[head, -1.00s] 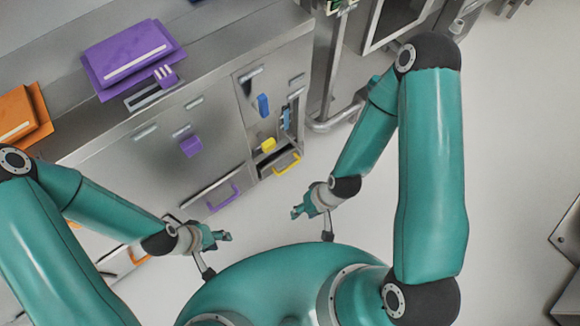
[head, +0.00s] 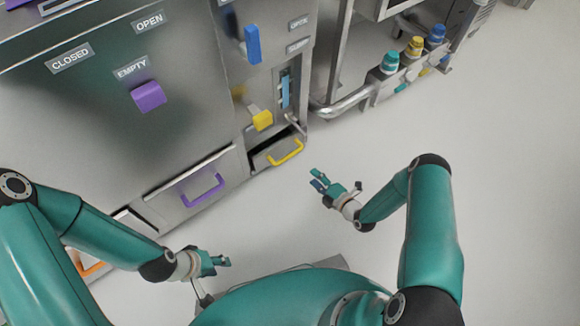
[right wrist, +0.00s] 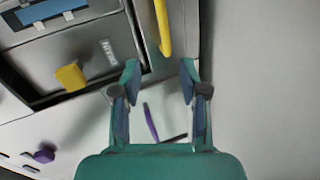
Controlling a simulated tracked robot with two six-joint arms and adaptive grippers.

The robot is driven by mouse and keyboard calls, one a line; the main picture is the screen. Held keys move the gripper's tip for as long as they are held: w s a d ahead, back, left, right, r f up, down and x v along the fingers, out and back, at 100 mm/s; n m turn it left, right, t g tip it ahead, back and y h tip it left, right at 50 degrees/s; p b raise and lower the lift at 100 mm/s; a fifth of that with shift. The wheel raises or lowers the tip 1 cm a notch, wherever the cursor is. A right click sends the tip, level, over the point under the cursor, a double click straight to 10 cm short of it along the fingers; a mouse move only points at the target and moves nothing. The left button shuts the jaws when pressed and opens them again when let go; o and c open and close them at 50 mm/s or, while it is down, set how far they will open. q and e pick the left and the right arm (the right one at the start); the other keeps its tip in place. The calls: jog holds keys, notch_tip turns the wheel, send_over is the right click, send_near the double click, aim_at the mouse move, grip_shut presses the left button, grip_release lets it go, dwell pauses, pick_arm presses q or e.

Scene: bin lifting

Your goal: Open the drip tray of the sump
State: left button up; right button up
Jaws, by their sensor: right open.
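The low tray front (head: 268,158) with a yellow handle (head: 286,155) is at the cabinet's lower right corner in the head view. A dark gap shows above it; I cannot tell how far it is pulled out. I cannot read a label naming it as the sump's drip tray. My right gripper (head: 314,180) is open and empty, below and right of the yellow handle and apart from it. In the right wrist view the open fingers (right wrist: 158,75) are empty, with the yellow handle (right wrist: 163,28) beyond them. My left gripper (head: 228,262) is low, away from the cabinet; its fingers are small.
A yellow knob (head: 262,120) and blue lever (head: 252,45) are above the tray. A purple-handled drawer (head: 203,190) is left of it. A metal pipe (head: 345,108) and coloured-capped bottles (head: 390,62) stand right. The floor (head: 500,180) at right is clear.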

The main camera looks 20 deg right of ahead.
aim_at(290, 155)
pick_arm(q)
notch_tip(290, 155, down, 9)
jog(key=b, duration=0.7)
jog(key=shift+r, duration=0.2)
pick_arm(e)
jog(key=shift+n+t, duration=0.3)
jog(key=shift+n, duration=0.5)
jog(key=shift+d+f+x, duration=0.1)
jog(key=shift+f+x, duration=0.2)
jog(key=shift+x, duration=2.5)
jog(key=shift+d+f+x, duration=0.1)
jog(key=shift+f+x, duration=0.15)
jog(key=shift+x, duration=2.55)
jog(key=shift+f+x, duration=0.3)
jog(key=shift+x, duration=2.55)
jog(key=shift+s, duration=0.15)
jog(key=shift+c, duration=0.3)
grip_shut()
jog(key=shift+d, duration=0.1)
